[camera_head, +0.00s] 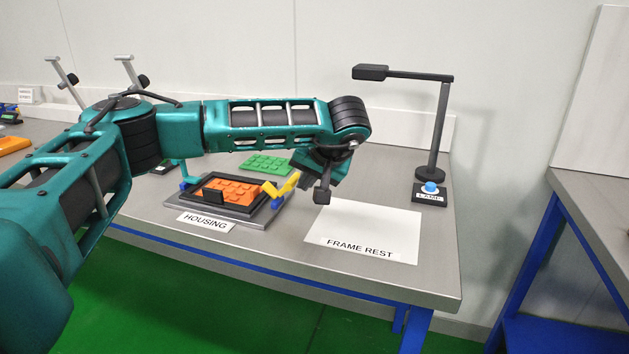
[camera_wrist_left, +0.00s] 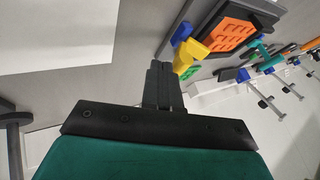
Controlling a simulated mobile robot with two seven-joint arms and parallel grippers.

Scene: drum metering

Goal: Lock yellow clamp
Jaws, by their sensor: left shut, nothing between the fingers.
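The yellow clamp (camera_head: 289,184) sits at the right side of the housing fixture (camera_head: 243,220), with its lever raised at a slant. In the left wrist view the yellow clamp (camera_wrist_left: 188,55) lies just beyond the fingertips, with a blue part beside it. My left gripper (camera_head: 322,194) is shut and empty, just right of the clamp; its closed fingers (camera_wrist_left: 160,72) show in the left wrist view. Whether the fingertips touch the lever I cannot tell. The orange part (camera_head: 226,190) lies in a dark frame on the fixture. My right gripper is not in view.
A white frame rest sheet (camera_head: 385,222) lies right of the fixture and is clear. A green studded part (camera_head: 266,164) lies behind the fixture. A lamp stand (camera_head: 437,135) and a blue button (camera_head: 430,187) stand at the right. A teal clamp (camera_head: 183,172) is at the fixture's left.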

